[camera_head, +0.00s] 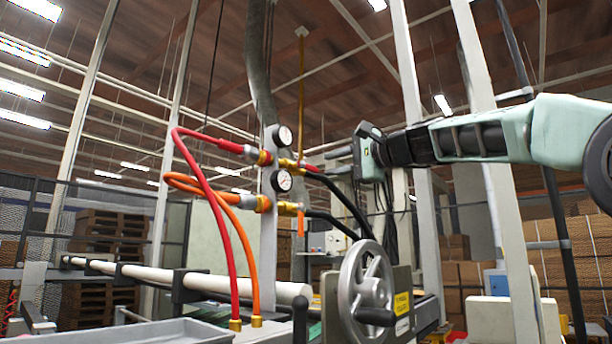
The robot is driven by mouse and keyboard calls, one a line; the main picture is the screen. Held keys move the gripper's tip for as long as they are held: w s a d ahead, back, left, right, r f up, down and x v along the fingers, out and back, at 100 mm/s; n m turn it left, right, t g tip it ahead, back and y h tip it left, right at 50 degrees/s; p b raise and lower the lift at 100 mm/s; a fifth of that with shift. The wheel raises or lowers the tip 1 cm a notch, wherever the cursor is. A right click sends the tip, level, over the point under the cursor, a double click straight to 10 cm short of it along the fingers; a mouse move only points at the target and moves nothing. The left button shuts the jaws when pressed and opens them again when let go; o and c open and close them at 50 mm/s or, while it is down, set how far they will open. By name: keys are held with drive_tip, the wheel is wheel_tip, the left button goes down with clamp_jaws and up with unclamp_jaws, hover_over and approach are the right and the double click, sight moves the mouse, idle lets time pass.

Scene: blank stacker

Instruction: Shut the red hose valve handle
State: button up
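The red hose (201,183) runs up to a brass fitting near the upper gauge. The red valve handle (309,168) is a small lever on the brass valve (288,163) right of that fitting, pointing right. My gripper (329,162) comes in from the right and points left, close to the red handle's right end. Its dark fingers look apart, with nothing seen between them. I cannot tell whether they touch the handle. The lower valve has an orange handle (300,223), hanging down, on the orange hose (231,216) line.
Two gauges (283,136) sit on a grey post (268,240). Black hoses (347,196) curve right below my gripper. A metal handwheel (366,292) stands in front, below. A white pipe (215,284) crosses the left. Upright beams stand behind my arm.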

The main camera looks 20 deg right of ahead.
sight(317, 173)
drive_tip(key=shift+p+x, duration=1.65)
drive_tip(key=shift+x, duration=0.95)
drive_tip(key=m, duration=0.1)
drive_tip(key=m+p, duration=0.1)
drive_tip(key=shift+s+f+m, duration=0.15)
drive_tip(key=shift+f+m, duration=0.15)
drive_tip(key=shift+f, duration=0.05)
drive_tip(key=shift+a+f+m+p, duration=0.1)
drive_tip(key=shift+f+m+p, duration=0.3)
drive_tip(key=shift+m+p, duration=0.55)
drive_tip(key=s+a+f+m+p, duration=0.2)
drive_tip(key=s+a+m+p, duration=0.15)
drive_tip(key=m, duration=1.15)
drive_tip(key=b+v, duration=0.1)
drive_tip(key=v, duration=0.7)
drive_tip(key=shift+d+f, duration=0.25)
drive_tip(key=shift+d, duration=0.15)
drive_tip(key=shift+w, duration=0.1)
